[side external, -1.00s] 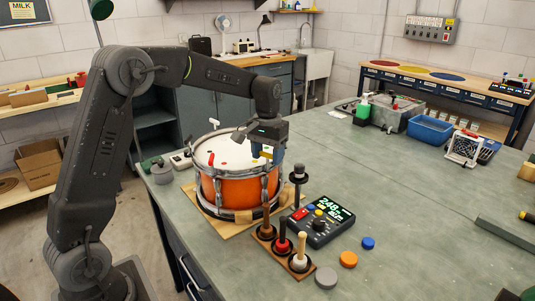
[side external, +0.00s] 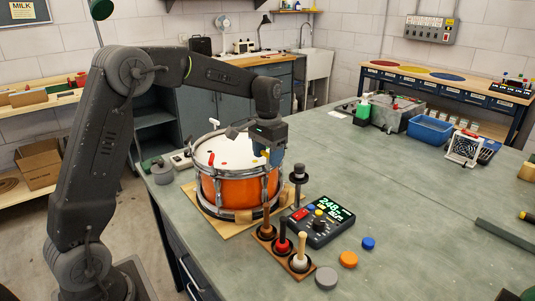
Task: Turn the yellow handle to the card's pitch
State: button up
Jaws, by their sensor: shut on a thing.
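An orange drum (side external: 228,188) with a white head and metal rim stands on a wooden board. My gripper (side external: 271,157) is at the drum's right rim, pointing down, its jaws shut on the yellow handle (side external: 263,154). Only a small part of the handle shows beside the jaws. I cannot make out a card.
A dark stand (side external: 298,184) rises close to the right of my gripper. A wooden rack (side external: 282,248) with several upright mallets is in front of the drum. Orange, blue and grey discs lie near the front edge. A blue bin (side external: 430,129) stands farther back. The middle of the bench is clear.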

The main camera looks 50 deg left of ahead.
jog(key=o, duration=0.9)
jog(key=shift+r, duration=0.1)
notch_tip(320, 180, up, 14)
jog(key=shift+f, duration=0.2)
